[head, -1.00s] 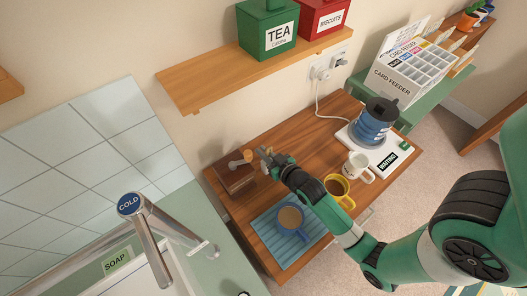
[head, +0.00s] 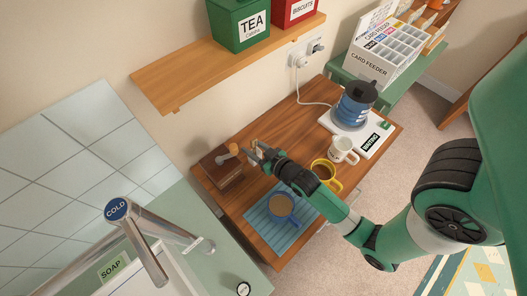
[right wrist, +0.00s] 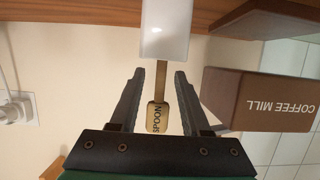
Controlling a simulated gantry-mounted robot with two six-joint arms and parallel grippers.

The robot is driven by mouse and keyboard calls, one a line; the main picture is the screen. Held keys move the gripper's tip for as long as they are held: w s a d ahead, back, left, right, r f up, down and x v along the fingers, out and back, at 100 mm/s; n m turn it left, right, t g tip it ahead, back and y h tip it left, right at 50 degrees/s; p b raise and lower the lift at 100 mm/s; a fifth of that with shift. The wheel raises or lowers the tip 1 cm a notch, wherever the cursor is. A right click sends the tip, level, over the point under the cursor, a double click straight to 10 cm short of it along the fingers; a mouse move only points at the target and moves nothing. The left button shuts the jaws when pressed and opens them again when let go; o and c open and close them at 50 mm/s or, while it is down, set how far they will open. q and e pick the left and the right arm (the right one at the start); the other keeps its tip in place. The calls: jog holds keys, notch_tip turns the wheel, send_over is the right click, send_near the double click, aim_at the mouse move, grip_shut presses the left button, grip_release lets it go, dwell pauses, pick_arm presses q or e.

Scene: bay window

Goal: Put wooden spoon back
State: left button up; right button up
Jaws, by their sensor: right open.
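The wooden spoon (right wrist: 157,117), its handle end lettered SPOON, shows between the two fingers in the right wrist view. Its thin shaft runs up the picture to a white holder (right wrist: 165,32), and the rest of the spoon is hidden there. My right gripper (right wrist: 160,73) is open, one finger on each side of the handle, with gaps to both. In the head view my right gripper (head: 258,153) is beside the brown coffee mill (head: 220,168), at the back of the wooden table. The left gripper is not in view.
The coffee mill (right wrist: 262,100) stands close to the right finger. A blue mug (head: 281,209) sits on a striped mat, with a yellow mug (head: 323,171) and white mug (head: 343,150) nearby. A blue kettle (head: 355,104) stands farther right. A wooden shelf (head: 205,72) hangs above.

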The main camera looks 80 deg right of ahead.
jog(key=p+v, duration=0.2)
jog(key=v, duration=0.7)
jog(key=shift+s, duration=0.1)
